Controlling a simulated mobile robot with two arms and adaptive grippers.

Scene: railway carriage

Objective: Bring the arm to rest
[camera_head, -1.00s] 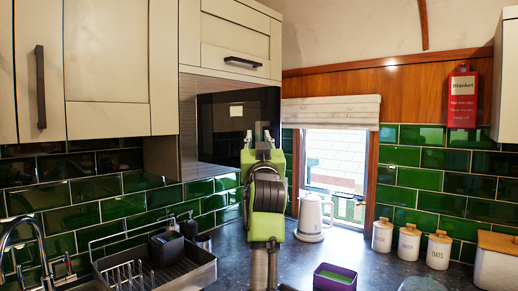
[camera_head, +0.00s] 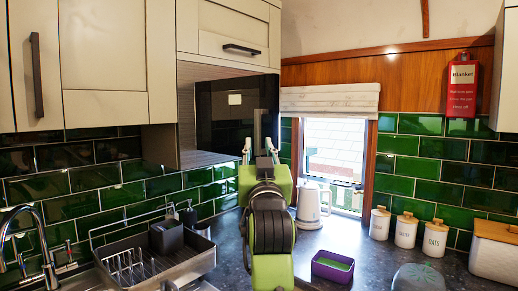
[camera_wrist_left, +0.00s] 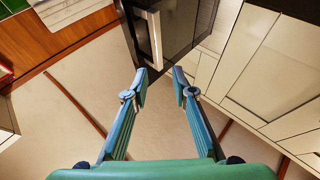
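My left arm rises in the middle of the head view, green and black, with its gripper (camera_head: 258,146) at the top, in front of the dark microwave (camera_head: 232,112). In the left wrist view the two fingers (camera_wrist_left: 159,82) stand apart with nothing between them, so the left gripper is open and empty. The wrist view looks up past the microwave door and its handle (camera_wrist_left: 154,36) toward the pale ceiling. My right gripper is in neither view.
A dish rack (camera_head: 150,262) and tap (camera_head: 40,250) stand at the left. A white kettle (camera_head: 310,205), a purple tub (camera_head: 332,266), several canisters (camera_head: 405,231) and a bread box (camera_head: 496,252) stand on the dark counter. Cream cabinets (camera_head: 105,50) hang above.

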